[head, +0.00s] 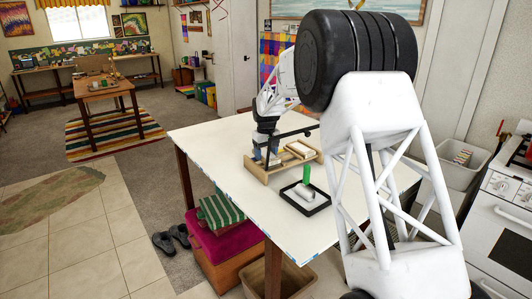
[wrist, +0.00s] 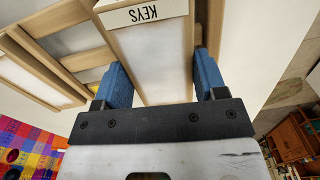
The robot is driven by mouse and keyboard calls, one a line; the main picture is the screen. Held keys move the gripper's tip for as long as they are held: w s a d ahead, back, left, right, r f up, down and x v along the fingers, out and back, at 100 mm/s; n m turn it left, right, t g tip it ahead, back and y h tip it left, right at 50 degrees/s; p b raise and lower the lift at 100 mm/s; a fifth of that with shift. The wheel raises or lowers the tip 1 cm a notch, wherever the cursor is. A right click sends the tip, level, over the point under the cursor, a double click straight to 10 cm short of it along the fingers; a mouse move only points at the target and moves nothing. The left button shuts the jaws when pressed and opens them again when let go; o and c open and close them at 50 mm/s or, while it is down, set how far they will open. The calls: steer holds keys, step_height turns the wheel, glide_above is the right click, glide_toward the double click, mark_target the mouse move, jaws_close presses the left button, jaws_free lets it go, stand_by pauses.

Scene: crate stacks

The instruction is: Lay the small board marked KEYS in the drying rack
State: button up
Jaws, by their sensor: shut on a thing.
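The small board (wrist: 150,62) marked KEYS is between the two blue fingers of my gripper (wrist: 163,78) in the wrist view. It has a pale face in a light wooden frame, and its label reads upside down at the top edge. My gripper is shut on the board. The wooden drying rack (wrist: 35,58) with slats shows at the left of the wrist view. In the head view my gripper (head: 267,153) is at the left part of the rack (head: 309,162) on the white table. I cannot tell whether the board touches the rack.
A black-rimmed tray (head: 316,209) with a green-handled tool stands on the white table (head: 235,178) in front of the rack. The table's left part is clear. My arm hides much of the table's right side. A stove (head: 505,205) stands at the right.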

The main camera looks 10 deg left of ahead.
steer(key=shift+f, duration=0.5)
stand_by(0.5)
steer(key=o, duration=1)
steer(key=shift+r, duration=3.9)
steer(key=shift+r, duration=0.1)
